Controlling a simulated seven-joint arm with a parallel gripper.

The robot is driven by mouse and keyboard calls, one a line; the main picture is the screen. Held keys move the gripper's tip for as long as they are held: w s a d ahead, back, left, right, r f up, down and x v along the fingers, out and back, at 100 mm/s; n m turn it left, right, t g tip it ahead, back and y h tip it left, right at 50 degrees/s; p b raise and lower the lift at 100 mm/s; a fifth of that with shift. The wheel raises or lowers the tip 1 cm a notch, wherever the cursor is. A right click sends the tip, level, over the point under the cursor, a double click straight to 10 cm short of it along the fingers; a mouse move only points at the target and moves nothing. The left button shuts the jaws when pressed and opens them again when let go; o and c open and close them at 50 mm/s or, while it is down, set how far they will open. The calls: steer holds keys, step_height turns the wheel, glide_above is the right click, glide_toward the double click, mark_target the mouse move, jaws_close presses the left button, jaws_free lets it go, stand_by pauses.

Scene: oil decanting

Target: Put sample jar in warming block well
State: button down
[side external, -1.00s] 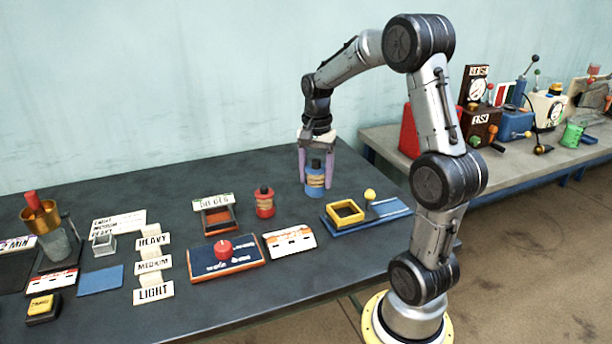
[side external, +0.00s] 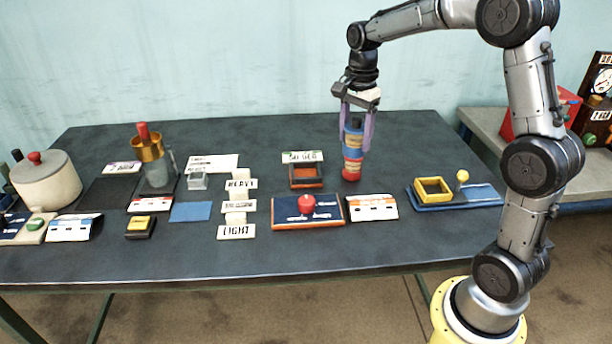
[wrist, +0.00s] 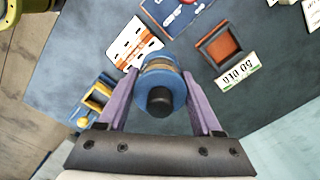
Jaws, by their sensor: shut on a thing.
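My gripper (side external: 355,130) is shut on a blue jar (side external: 354,145) with a tan band and a black cap, the sample jar. It holds the jar upright above the table. In the wrist view the jar (wrist: 162,78) sits between the two purple fingers. The warming block (side external: 306,183), a dark block with an orange square well and a "50 DEG" label (side external: 303,156), stands to the left of the jar. The wrist view shows the empty well (wrist: 220,49) to the right of the jar. A red jar (side external: 351,169) shows just below the blue jar; the wrist view does not show it.
A blue plate with a yellow square frame (side external: 433,188) and yellow knob lies to the right. A panel with a red button (side external: 307,204) and a white-orange card (side external: 371,207) lie in front. HEAVY and LIGHT signs (side external: 237,232) stand left. The table's back is clear.

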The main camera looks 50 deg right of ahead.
steer(key=shift+n, duration=0.5)
steer(key=w+f, duration=0.3)
steer(key=w, duration=0.1)
steer(key=w+f, duration=0.3)
steer(key=w, duration=0.2)
steer(key=w+f, duration=0.3)
steer(key=w, duration=0.2)
steer(key=shift+w+f, duration=0.1)
steer(key=shift+f, duration=0.1)
steer(key=shift+w+d+f, duration=0.2)
steer(key=shift+w+f, duration=0.3)
steer(key=shift+f, duration=1.6)
steer(key=shift+f, duration=0.15)
